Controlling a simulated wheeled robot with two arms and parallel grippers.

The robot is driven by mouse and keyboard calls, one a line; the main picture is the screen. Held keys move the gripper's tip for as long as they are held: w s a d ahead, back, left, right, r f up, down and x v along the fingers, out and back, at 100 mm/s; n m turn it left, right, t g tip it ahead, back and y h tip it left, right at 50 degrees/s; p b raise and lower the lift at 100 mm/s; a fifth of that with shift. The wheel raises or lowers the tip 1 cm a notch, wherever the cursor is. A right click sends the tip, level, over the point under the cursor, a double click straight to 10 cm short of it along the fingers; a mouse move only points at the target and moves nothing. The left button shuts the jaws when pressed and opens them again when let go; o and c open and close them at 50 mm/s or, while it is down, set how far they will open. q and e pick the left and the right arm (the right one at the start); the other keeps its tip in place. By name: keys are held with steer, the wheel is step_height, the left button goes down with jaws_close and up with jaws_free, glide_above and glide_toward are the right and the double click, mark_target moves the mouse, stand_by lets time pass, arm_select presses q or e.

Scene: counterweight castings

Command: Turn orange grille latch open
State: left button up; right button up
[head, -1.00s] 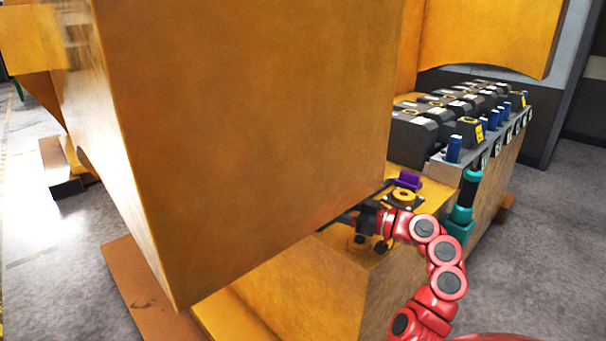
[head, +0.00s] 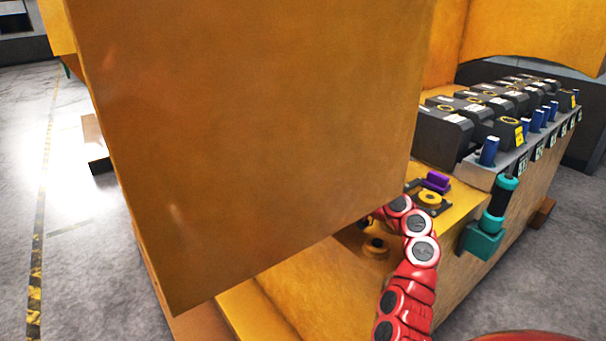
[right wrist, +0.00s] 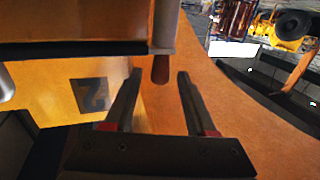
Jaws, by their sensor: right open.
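In the right wrist view, my right gripper (right wrist: 160,76) is open, with its two dark fingers apart. A short orange-brown rounded peg (right wrist: 160,69) hangs beside a dark-edged orange part, in line with the gap between the fingertips. It may be the grille latch, but I cannot tell, nor whether it lies between the fingers or beyond them. No grille shows clearly. In the head view my red right arm reaches up from the bottom, and its gripper is hidden behind the large orange block. My left gripper is not in view.
The large orange block (head: 250,130) fills the head view's middle and overhangs the lower orange body. A yellow round knob (head: 429,198), a purple block (head: 438,181) and a teal-and-black handle (head: 497,208) stand near my arm. Dark battery-like boxes (head: 443,133) line the right.

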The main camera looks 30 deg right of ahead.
steer(key=shift+x, duration=2.2)
jaws_close()
